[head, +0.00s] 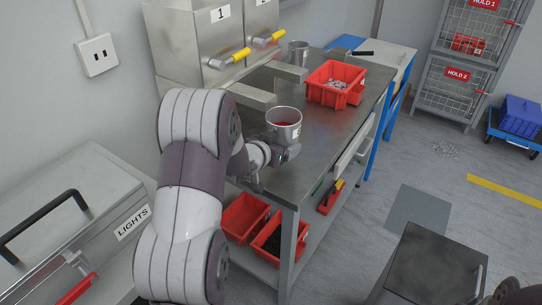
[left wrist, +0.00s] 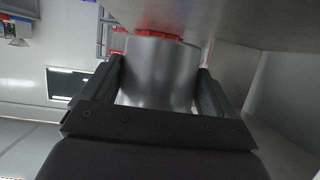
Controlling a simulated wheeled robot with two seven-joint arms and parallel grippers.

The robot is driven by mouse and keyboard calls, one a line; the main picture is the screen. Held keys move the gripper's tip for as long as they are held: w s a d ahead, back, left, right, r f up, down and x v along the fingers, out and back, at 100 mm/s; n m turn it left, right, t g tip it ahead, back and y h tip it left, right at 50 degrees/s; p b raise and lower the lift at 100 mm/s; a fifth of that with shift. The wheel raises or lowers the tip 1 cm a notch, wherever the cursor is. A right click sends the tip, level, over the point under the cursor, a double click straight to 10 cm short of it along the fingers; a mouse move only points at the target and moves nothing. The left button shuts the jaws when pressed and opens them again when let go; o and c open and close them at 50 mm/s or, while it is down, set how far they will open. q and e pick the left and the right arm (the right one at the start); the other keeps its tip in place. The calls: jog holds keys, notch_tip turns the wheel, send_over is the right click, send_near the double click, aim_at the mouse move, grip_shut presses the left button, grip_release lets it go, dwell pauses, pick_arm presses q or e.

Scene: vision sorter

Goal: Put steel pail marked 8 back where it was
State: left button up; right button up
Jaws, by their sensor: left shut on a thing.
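A steel pail (head: 284,130) with red contents and a small white label is at the near end of the steel bench (head: 340,135). The label is too small to read. My left gripper (head: 288,153) is shut on the pail, with a finger on either side of its wall. The left wrist view shows the grey pail wall (left wrist: 160,72) between the two dark fingers (left wrist: 160,95). I cannot tell whether the pail's base touches the bench. A second steel pail (head: 298,48) stands at the back of the bench. My right gripper is not in view.
A red bin (head: 335,95) with grey pieces stands on the bench beyond the held pail. Steel dispensers (head: 190,50) with yellow handles and projecting chutes (head: 250,95) line the wall side. Red bins (head: 245,215) sit on the lower shelf. A dark-topped cart (head: 435,265) stands at the right.

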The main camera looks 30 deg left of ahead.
pick_arm(q)
jog(key=a+f, duration=0.1)
jog(key=a, duration=0.1)
jog(key=shift+w+a+f, duration=0.15)
jog(key=shift+a+f, duration=0.15)
jog(key=shift+f, duration=0.05)
jog(key=shift+a+f, duration=0.1)
jog(key=shift+f, duration=1.9)
jog(key=o, duration=1.6)
jog(key=shift+c, duration=0.2)
